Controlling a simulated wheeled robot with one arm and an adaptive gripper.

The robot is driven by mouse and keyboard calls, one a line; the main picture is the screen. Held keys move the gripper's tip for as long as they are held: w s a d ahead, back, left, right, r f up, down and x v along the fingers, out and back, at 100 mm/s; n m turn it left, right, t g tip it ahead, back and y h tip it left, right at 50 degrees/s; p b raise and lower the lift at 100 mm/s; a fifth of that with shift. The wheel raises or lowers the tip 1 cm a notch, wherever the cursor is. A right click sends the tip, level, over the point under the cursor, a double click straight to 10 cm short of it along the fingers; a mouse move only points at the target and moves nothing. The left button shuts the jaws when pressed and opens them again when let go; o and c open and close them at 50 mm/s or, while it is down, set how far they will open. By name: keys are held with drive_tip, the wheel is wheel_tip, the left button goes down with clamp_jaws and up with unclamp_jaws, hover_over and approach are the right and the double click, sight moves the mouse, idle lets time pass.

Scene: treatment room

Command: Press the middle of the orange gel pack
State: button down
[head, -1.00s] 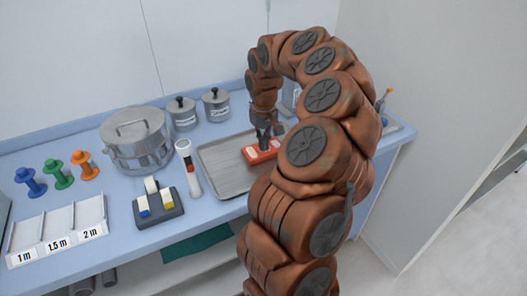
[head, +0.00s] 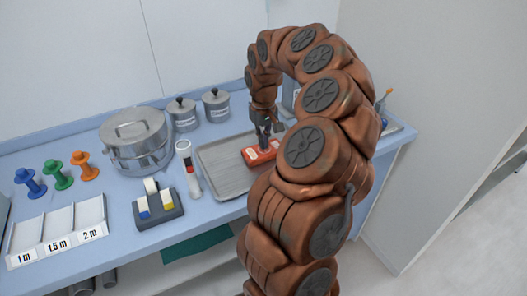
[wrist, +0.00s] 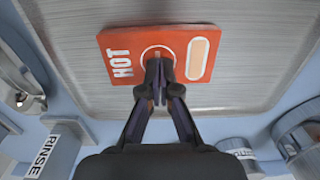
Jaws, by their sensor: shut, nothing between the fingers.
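The orange gel pack (head: 257,155) lies flat on the metal tray (head: 222,180). In the wrist view the orange gel pack (wrist: 125,70) shows the word HOT, a white ring around its middle and a pale rounded strip. My gripper (head: 265,146) points down at the pack with its fingers together and nothing between them. In the wrist view my gripper's fingertips (wrist: 159,68) overlap the ring at the middle of the pack and hide part of it. I cannot tell whether they touch the surface.
A white and red cylinder (head: 188,170) stands left of the tray. A large lidded pot (head: 137,140) and two small lidded jars (head: 184,115) stand behind. A dark holder with blocks (head: 160,212) and several coloured spools (head: 84,166) are farther left.

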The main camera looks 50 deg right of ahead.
drive_tip(key=shift+d+r+p, duration=0.1)
drive_tip(key=shift+r+p, duration=0.4)
drive_tip(key=shift+r, duration=2.3)
drive_tip(key=s+a+r+n, duration=0.2)
drive_tip(key=a+r, duration=0.1)
drive_tip(key=a, duration=0.8)
drive_tip(key=s+a+r+n, duration=0.2)
drive_tip(key=a+r, duration=0.1)
drive_tip(key=a, duration=0.8)
drive_tip(key=s+a+f, duration=0.2)
drive_tip(key=s+a, duration=0.1)
drive_tip(key=s, duration=0.3)
drive_tip(key=s+a+f+g, duration=0.1)
drive_tip(key=s+a+f, duration=0.1)
drive_tip(key=s+a, duration=0.2)
drive_tip(key=s+a+f, duration=0.2)
drive_tip(key=s+a, duration=0.1)
drive_tip(key=s, duration=0.6)
drive_tip(key=shift+s+a+g, duration=0.35)
drive_tip(key=shift+g, duration=0.05)
